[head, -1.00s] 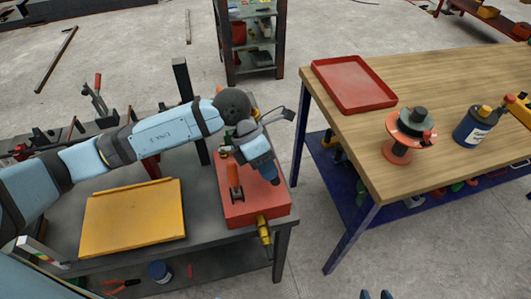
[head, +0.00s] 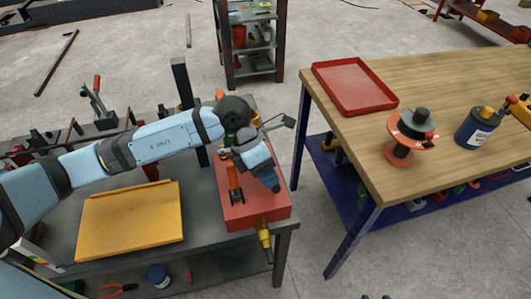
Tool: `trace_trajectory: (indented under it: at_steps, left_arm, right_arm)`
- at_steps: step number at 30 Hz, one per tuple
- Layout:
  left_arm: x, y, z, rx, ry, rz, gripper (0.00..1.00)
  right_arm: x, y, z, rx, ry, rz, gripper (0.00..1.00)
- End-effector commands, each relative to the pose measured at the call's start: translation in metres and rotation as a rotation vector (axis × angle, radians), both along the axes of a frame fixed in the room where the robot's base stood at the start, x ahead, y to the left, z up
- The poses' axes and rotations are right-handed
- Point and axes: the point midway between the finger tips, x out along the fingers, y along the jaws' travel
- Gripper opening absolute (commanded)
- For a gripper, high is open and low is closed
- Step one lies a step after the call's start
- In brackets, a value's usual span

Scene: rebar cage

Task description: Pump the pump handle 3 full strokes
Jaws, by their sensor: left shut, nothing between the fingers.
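The pump is a red box (head: 238,214) with a yellow fitting (head: 264,235) at its front, on the dark bench at centre left. An upright orange-red grip (head: 233,178) stands on its top; I cannot tell whether this is the pump handle. My left arm reaches over the pump from the left, wrist bent down. My left gripper (head: 272,184) points down at the right part of the pump top, right of the orange-red grip. It is shut and empty. Its fingertips are hard to make out, and contact with the pump is unclear. My right gripper is not clearly visible.
A yellow tray-like panel (head: 128,220) lies on the dark bench (head: 205,240) left of the pump. A wooden-topped table (head: 440,110) stands to the right, with a red tray (head: 353,86), a spool (head: 411,132) and a blue can (head: 476,130). A dark post (head: 183,85) rises behind my arm.

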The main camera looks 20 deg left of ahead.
Motion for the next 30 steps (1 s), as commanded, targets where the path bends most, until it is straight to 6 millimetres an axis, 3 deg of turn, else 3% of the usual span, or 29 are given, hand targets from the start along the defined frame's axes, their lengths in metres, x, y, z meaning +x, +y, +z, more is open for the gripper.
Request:
trace_trajectory:
  at_steps: [6, 17, 24, 30]
  left_arm:
    - [-0.002, -0.001, -0.013, 0.000, 0.001, 0.001, 0.00]
    - [-0.002, -0.001, -0.015, 0.001, 0.000, 0.001, 0.00]
    - [-0.003, -0.002, -0.028, 0.001, 0.000, 0.001, 0.00]
    - [-0.002, -0.001, -0.022, 0.001, 0.000, 0.001, 0.00]
  right_arm:
    - [0.000, 0.000, -0.012, 0.000, 0.002, -0.001, 0.45]
    - [-0.001, 0.001, -0.016, 0.002, 0.007, 0.000, 0.45]
    - [-0.001, 0.002, -0.027, 0.002, 0.008, 0.000, 0.45]
    - [-0.002, 0.002, -0.022, 0.003, 0.007, 0.000, 0.45]
